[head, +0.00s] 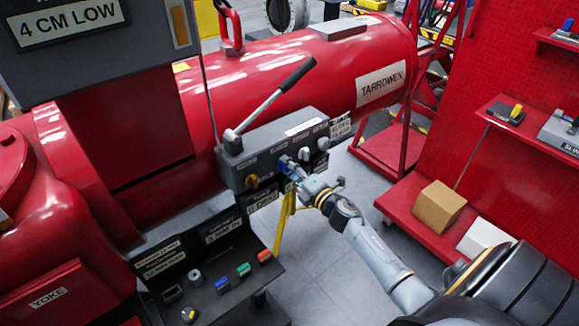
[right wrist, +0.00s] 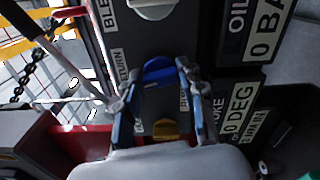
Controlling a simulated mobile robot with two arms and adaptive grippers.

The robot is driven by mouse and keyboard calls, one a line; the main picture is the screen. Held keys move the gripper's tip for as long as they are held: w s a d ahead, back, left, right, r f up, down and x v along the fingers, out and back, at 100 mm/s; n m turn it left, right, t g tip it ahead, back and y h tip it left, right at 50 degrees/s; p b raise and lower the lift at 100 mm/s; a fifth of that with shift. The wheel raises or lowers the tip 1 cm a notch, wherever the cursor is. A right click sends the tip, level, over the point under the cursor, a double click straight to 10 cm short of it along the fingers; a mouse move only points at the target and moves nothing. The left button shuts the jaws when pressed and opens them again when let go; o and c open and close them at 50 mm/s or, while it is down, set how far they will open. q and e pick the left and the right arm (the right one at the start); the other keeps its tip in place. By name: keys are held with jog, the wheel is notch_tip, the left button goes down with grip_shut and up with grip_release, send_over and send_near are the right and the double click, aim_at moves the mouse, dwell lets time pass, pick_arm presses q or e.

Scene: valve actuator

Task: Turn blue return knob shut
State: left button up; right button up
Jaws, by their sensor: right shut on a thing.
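The grey control block (head: 235,165) is fixed against the red cylinder and carries a row of knobs. The blue return knob (right wrist: 158,70) is on its front face, beside a label reading RETURN in the right wrist view. My right gripper (head: 290,171) reaches the block from the lower right. Its two fingers stand on either side of the blue knob, and it is shut on it. In the head view the fingers cover much of the knob. The knob's exact angle is hard to tell. My left gripper is in neither view.
An orange-yellow knob (head: 252,182) is left of the blue one, and grey knobs (head: 323,143) are to its right. A long lever (head: 270,95) rises from the block. Below is a black shelf (head: 235,308) with small coloured items. A red rack (head: 405,205) with boxes stands right.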

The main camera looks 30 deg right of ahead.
jog(key=shift+d+m, duration=0.1)
jog(key=shift+m, duration=0.6)
jog(key=o, duration=1.2)
jog(key=shift+c, duration=0.2)
jog(key=shift+s, duration=0.1)
jog(key=s, duration=1.1)
jog(key=shift+s+d, duration=0.4)
jog(key=shift+d, duration=0.05)
